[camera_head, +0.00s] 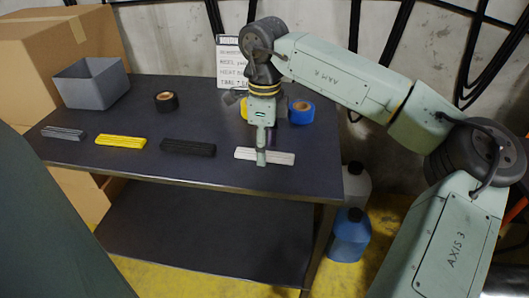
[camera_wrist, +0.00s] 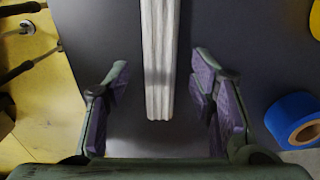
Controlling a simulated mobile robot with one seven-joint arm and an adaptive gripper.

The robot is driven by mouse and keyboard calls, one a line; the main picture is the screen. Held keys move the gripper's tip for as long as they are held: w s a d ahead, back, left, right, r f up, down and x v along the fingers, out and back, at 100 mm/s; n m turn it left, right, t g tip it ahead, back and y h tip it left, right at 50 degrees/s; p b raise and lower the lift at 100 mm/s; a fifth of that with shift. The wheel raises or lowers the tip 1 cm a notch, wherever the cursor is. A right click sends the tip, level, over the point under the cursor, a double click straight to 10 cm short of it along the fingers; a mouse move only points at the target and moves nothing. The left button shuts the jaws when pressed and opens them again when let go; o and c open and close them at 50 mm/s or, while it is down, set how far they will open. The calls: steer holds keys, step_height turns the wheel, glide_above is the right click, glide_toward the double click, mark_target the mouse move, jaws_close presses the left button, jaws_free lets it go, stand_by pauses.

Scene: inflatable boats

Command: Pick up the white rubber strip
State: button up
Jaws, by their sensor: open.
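The white rubber strip (camera_head: 282,158) lies flat on the dark table near its front right. In the wrist view the white strip (camera_wrist: 158,60) is a long ridged bar that reaches down from the top edge and ends between the fingers. My gripper (camera_head: 261,160) is above the strip in the head view, and its fingers hide a small part of it. In the wrist view my gripper (camera_wrist: 160,85) is open, with one purple-padded finger on each side of the strip and a gap on both sides.
Grey (camera_head: 64,133), yellow (camera_head: 120,142) and black (camera_head: 188,147) strips lie in a row to the left. A blue tape roll (camera_head: 301,112), a black tape roll (camera_head: 166,101) and a grey bin (camera_head: 90,82) stand farther back. A sign (camera_head: 230,62) stands behind my gripper.

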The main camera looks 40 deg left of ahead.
steer(key=shift+f, duration=0.35)
jaws_close()
stand_by(0.4)
